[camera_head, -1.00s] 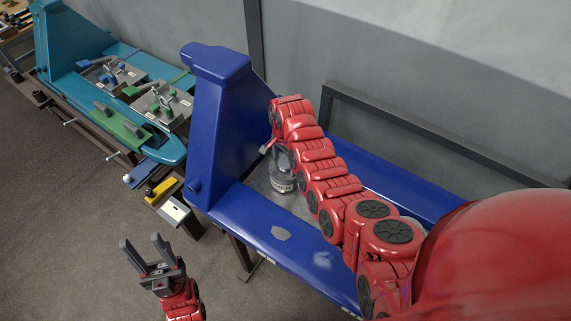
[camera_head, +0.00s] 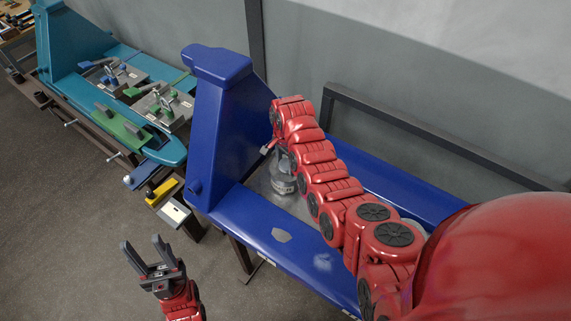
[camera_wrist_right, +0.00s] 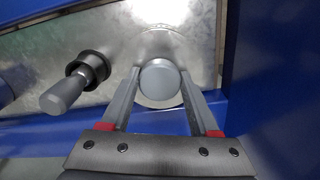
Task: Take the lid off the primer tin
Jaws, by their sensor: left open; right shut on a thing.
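The primer tin (camera_head: 284,186) stands on the metal bed of the blue machine, partly hidden by my right arm. Its upper part looks pale in the head view. In the right wrist view my right gripper (camera_wrist_right: 160,73) is shut on a round grey piece, which I take for the lid (camera_wrist_right: 160,80). A pale silver disc (camera_wrist_right: 158,100) shows behind it; I cannot tell how far apart they are. My left gripper (camera_head: 153,261) is open and empty, off the machine's front, at lower left.
The blue machine (camera_head: 217,130) has a tall column left of the tin and raised sides. A dark cup-like piece with a grey handle (camera_wrist_right: 75,85) lies close left of my right fingers. A teal bench (camera_head: 165,152) with clamps stands at left.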

